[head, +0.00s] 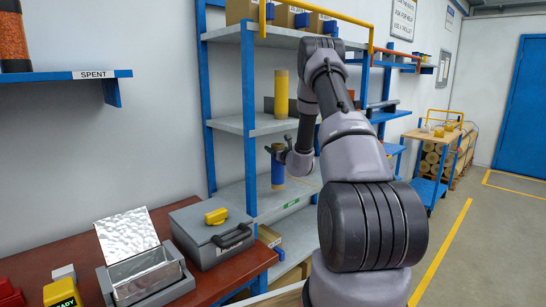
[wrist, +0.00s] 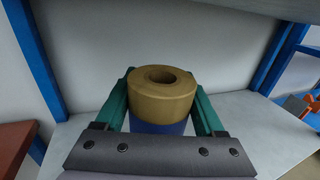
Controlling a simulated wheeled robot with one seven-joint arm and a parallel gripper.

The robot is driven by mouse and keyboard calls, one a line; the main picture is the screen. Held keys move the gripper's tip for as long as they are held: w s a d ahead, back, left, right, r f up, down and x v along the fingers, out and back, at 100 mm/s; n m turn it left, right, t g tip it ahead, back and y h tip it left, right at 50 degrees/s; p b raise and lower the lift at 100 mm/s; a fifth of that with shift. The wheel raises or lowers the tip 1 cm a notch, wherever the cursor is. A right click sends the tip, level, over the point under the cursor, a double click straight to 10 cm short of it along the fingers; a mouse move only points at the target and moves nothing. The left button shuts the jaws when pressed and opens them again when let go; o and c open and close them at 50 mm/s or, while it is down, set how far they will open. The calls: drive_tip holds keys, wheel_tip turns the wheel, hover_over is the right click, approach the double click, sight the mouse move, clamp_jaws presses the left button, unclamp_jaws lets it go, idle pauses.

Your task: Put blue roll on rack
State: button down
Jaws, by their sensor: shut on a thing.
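The blue roll (head: 277,172) is an upright brown roll with a blue band around it. It is at the lower grey shelf of the rack (head: 249,150). In the wrist view the blue roll (wrist: 162,95) stands between my gripper's two green fingers, with its hollow top showing. My gripper (head: 279,150) is shut on it in the head view; my gripper also shows in the wrist view (wrist: 162,100). The roll's base is hidden in the wrist view, and I cannot tell whether it touches the shelf.
A yellow roll (head: 281,94) stands on the shelf above. Blue posts flank the shelf, and an orange item (wrist: 308,108) lies to the right. A grey case (head: 211,236) and a foil-lined box (head: 146,279) sit on the red-brown bench (head: 60,254) at left.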

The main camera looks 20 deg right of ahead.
sight(278, 167)
drive_tip(key=shift+w+f, duration=0.6)
drive_tip(key=shift+f, duration=0.3)
drive_tip(key=shift+w+f, duration=0.6)
drive_tip(key=shift+f, duration=0.35)
unclamp_jaws()
drive_tip(key=s, duration=1.2)
